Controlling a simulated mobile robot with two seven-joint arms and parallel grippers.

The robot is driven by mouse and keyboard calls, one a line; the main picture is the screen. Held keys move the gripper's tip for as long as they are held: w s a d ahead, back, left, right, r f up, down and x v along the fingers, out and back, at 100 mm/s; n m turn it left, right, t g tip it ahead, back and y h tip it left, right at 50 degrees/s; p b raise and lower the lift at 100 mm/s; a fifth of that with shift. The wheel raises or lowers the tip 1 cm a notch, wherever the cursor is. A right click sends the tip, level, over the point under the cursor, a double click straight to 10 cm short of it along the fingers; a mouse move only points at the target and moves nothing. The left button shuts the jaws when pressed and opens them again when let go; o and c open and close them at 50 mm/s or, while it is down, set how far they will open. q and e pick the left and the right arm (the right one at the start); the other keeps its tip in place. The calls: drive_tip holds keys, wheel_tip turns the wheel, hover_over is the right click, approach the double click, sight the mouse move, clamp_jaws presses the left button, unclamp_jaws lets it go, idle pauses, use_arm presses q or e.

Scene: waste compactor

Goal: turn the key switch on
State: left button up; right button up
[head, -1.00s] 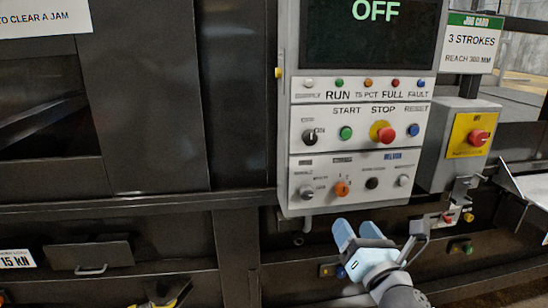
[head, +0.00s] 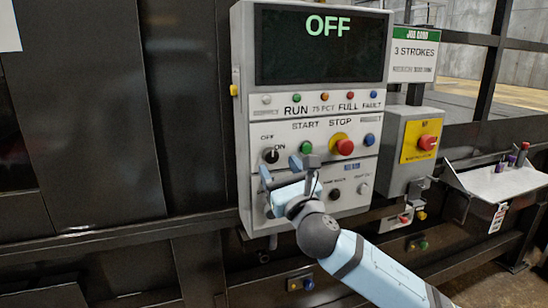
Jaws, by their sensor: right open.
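The key switch (head: 271,156) is a small black round switch with OFF and ON labels, at the left of the panel's button row. The display (head: 322,46) above it reads OFF. My right gripper (head: 280,169) is open and empty in front of the panel, just below and right of the key switch in the picture. I cannot tell whether it touches the panel. The gripper hides part of the lower row of controls. My left gripper is not in view.
Beside the key switch are the green start button (head: 306,147) and the red stop button (head: 344,146). A grey shelf (head: 490,182) with small items sticks out at far right.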

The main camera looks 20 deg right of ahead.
sight(273, 159)
drive_tip(key=shift+x, duration=1.5)
drive_tip(key=shift+c, duration=0.2)
drive_tip(key=c, duration=0.9)
